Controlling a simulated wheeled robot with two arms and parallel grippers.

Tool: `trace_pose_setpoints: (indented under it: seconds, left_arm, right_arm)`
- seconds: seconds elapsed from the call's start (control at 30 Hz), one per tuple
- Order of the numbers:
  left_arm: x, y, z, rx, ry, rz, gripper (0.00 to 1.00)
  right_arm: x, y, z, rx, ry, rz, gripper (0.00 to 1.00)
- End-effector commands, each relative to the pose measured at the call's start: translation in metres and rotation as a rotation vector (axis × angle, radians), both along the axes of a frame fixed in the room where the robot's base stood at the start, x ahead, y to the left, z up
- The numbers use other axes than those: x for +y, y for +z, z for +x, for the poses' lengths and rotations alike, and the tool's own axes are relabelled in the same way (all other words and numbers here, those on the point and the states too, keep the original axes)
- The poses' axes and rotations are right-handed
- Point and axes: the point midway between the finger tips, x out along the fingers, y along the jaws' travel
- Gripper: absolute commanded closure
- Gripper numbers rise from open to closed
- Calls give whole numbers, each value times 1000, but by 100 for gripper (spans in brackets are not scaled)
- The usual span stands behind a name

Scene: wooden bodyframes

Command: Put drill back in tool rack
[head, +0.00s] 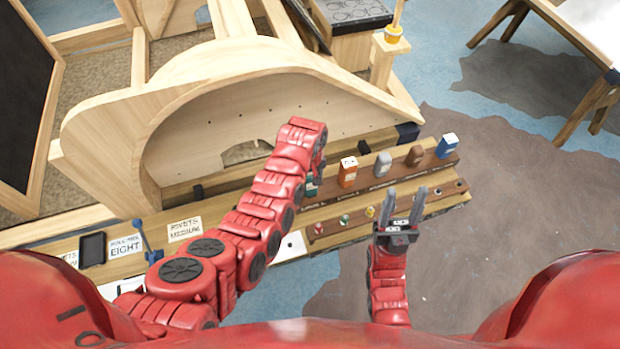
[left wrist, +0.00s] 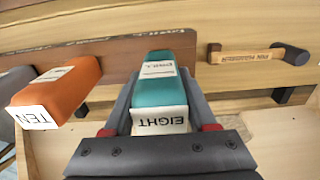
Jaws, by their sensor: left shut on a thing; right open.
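A teal drill block labelled EIGHT (left wrist: 164,85) is held between the two fingers of my left gripper (left wrist: 163,100) in the left wrist view. Its far end is at the brown rack board (left wrist: 118,62); I cannot tell whether it is seated in a slot. In the head view, a bit of the teal block (head: 311,186) shows beside the left arm, at the left part of the tool rack (head: 330,186); the left fingertips are mostly hidden. My right gripper (head: 405,193) is open and empty, its fingers pointing up over the right part of the lower rack.
An orange block labelled TEN (left wrist: 60,88) stands beside the teal one; grey (head: 382,163), brown (head: 415,156) and blue (head: 447,146) blocks follow to the right in the head view. A pin hammer (left wrist: 292,54) lies near its label. A curved wooden frame (head: 210,120) rises behind.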

Motion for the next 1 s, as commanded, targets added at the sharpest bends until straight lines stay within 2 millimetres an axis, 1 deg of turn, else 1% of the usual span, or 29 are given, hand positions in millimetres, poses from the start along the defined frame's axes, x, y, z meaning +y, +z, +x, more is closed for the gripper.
trace_pose_setpoints:
  seconds: [0.27,0.53,0.57,0.6,0.67,0.7,0.73,1.0]
  left_arm:
    - [0,-2,0,-1,0,-1,100]
    - [0,-10,0,0,0,-1,100]
    - [0,-10,0,0,0,-1,41]
    - [0,-9,0,0,0,-1,34]
    - [0,-9,0,0,0,-1,23]
    - [0,-9,0,0,0,-1,16]
    - [0,-9,0,1,0,-1,13]
    - [0,-9,0,1,0,0,13]
  right_arm:
    - [0,1,0,0,0,0,50]
    - [0,-7,0,0,0,0,50]
    - [0,-7,0,0,0,0,50]
    - [0,-6,0,0,0,0,50]
    - [0,-5,0,0,0,0,50]
    - [0,-5,0,0,0,0,50]
    - [0,-5,0,0,0,0,50]
    - [0,-5,0,0,0,0,50]
